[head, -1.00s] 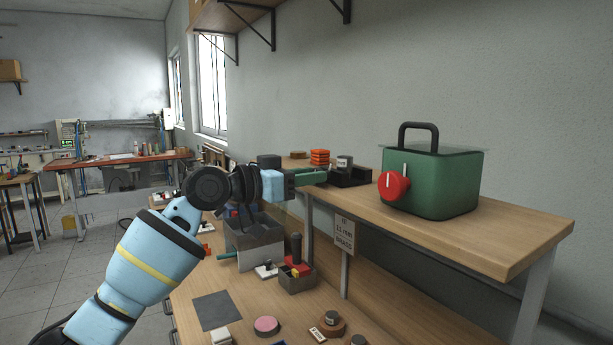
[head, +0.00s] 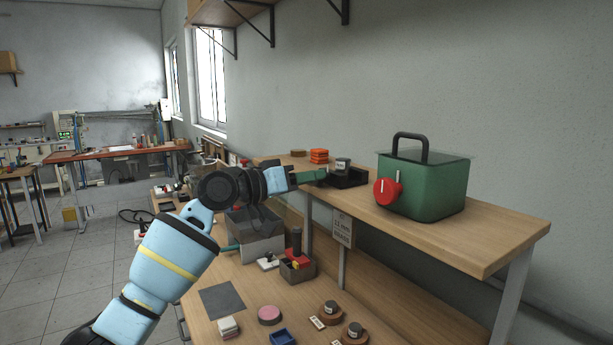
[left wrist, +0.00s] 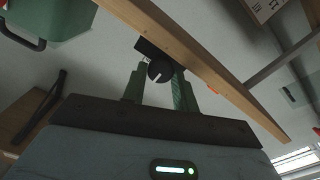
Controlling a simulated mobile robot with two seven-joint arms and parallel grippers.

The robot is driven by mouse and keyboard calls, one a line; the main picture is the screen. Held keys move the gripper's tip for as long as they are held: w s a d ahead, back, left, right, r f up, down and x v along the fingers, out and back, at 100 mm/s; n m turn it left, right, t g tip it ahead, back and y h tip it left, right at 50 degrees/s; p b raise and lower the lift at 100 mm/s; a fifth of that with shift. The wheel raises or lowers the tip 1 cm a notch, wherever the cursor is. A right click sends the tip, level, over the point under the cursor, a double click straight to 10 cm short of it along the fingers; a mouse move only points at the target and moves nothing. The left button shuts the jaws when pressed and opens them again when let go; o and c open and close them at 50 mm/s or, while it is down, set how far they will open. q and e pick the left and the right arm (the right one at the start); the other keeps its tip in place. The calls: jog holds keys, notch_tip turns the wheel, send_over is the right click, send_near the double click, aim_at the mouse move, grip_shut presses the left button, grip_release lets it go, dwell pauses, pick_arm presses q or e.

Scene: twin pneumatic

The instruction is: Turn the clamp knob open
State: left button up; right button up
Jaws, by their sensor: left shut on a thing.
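The clamp knob (left wrist: 159,71) is a small black round knob with a white pointer line, in the left wrist view. It sits on the front of a black block (head: 347,178) at the left end of the raised wooden shelf. My left gripper (head: 321,175) reaches it from the left, with its green fingers on either side of the knob. The gripper is shut on the knob; the fingers also show in the left wrist view (left wrist: 158,80). In the head view the knob is hidden by the fingers. My right gripper is not in view.
A green box (head: 425,188) with a black handle and a red knob (head: 387,191) stands further right on the shelf (head: 470,238). Orange stacked discs (head: 319,156) lie behind the black block. Grey bins (head: 255,240) and small parts crowd the bench below.

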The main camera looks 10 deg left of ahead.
pick_arm(q)
jog(key=o, duration=1)
jog(key=shift+c, duration=0.2)
jog(key=v, duration=0.7)
jog(key=shift+s+a, duration=0.3)
jog(key=shift+s, duration=0.05)
